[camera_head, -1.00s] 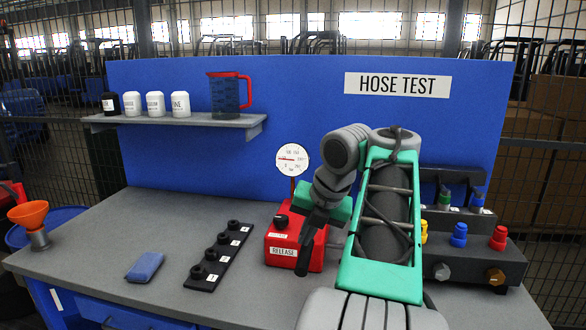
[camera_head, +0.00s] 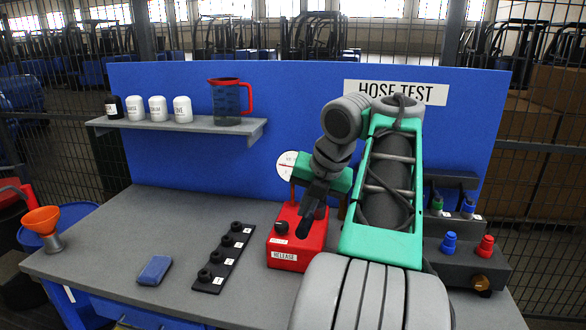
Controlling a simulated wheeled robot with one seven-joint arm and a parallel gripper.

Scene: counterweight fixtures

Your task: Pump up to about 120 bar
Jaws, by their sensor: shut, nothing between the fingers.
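The red hand pump (camera_head: 287,257) sits on the bench, with a "RELEASE" label on its front and a dark knob (camera_head: 281,227) on top. Its round white gauge (camera_head: 286,166) stands behind it. My arm covers the right part of the dial, so I cannot read the needle. My gripper (camera_head: 304,232) is shut and empty, its dark fingers pointing down over the right part of the pump's top. I cannot tell whether it touches the pump. The pump's lever is not clearly visible behind my arm.
A dark strip of numbered knobs (camera_head: 223,258) and a blue block (camera_head: 154,270) lie left of the pump. A dark valve box (camera_head: 470,262) with coloured caps stands at right. An orange funnel (camera_head: 42,220) is at far left. The shelf (camera_head: 180,131) holds bottles and a jug.

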